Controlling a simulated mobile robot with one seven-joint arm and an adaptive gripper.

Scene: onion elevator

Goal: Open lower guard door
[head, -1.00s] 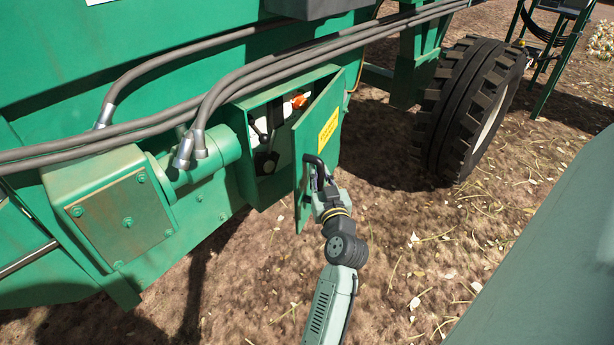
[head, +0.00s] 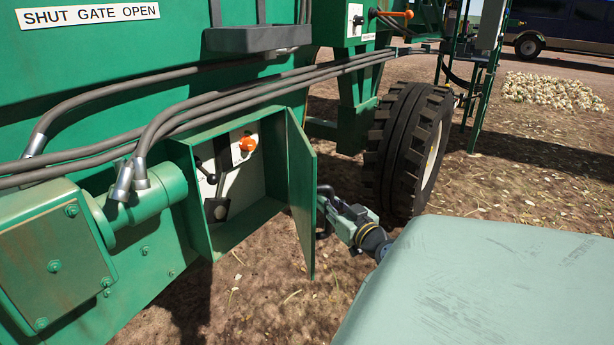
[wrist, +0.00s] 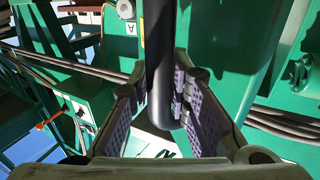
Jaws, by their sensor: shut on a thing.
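The lower guard door (head: 301,185) is a green panel hinged at the right side of a green box (head: 196,205) on the machine. It stands wide open, swung outward, and the box interior shows. My gripper (head: 325,205) is at the outer face of the door, at its black handle (head: 326,190). In the wrist view my gripper (wrist: 165,105) has its ridged pads on both sides of the black handle bar (wrist: 159,65) and is shut on it. The door partly hides the fingertips in the head view.
Inside the box are an orange knob (head: 247,144) and black levers (head: 221,190) on a white plate. Grey hoses (head: 215,105) run above the box. A large black tyre (head: 405,150) stands behind my gripper. Bare ground lies below the door.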

